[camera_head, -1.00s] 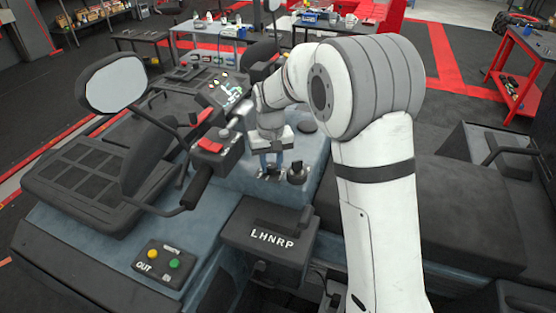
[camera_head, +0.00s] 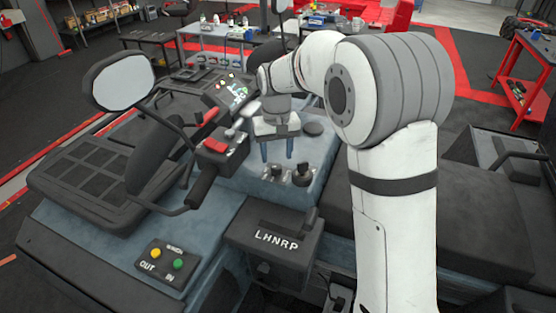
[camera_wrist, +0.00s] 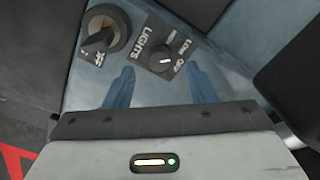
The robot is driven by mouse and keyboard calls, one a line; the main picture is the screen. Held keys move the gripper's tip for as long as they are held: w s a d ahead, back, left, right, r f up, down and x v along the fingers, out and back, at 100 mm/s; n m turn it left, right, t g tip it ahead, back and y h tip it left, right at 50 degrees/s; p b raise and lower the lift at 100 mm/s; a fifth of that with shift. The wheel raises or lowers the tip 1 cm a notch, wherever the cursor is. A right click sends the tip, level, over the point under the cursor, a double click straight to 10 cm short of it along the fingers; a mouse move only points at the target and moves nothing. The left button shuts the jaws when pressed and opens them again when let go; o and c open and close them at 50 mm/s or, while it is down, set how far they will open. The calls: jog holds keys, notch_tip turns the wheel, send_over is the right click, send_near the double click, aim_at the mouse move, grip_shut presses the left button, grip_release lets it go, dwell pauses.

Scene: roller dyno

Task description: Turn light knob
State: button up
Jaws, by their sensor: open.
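The light knob (camera_wrist: 162,60) is a small round black knob on a dark plate marked LIGHTS, LOW and OFF. Its white pointer line is tilted towards the OFF side. In the head view the knob (camera_head: 276,170) sits on the blue-grey dash panel. My gripper (camera_head: 278,157) is open and empty above the knob, pointing down. In the wrist view its two blue fingers (camera_wrist: 161,78) stand to either side of the knob, apart from it.
A larger black key-like knob (camera_wrist: 103,36) sits close beside the light plate; it also shows in the head view (camera_head: 302,174). A red-switch handlebar (camera_head: 215,148), a mirror (camera_head: 122,80) and a gear selector box (camera_head: 275,235) are nearby.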

aim_at(278, 168)
notch_tip(278, 168, up, 3)
jog(key=shift+r, duration=0.15)
jog(key=shift+s+d+r, duration=0.1)
jog(key=shift+d+r, duration=0.05)
jog(key=s+d+m+t, duration=0.1)
jog(key=s+d, duration=0.8)
jog(key=s, duration=0.4)
jog(key=s+d+m+t, duration=0.2)
jog(key=s+d, duration=0.6)
jog(key=s, duration=0.5)
jog(key=shift+d+r, duration=0.3)
jog(key=shift+d, duration=0.1)
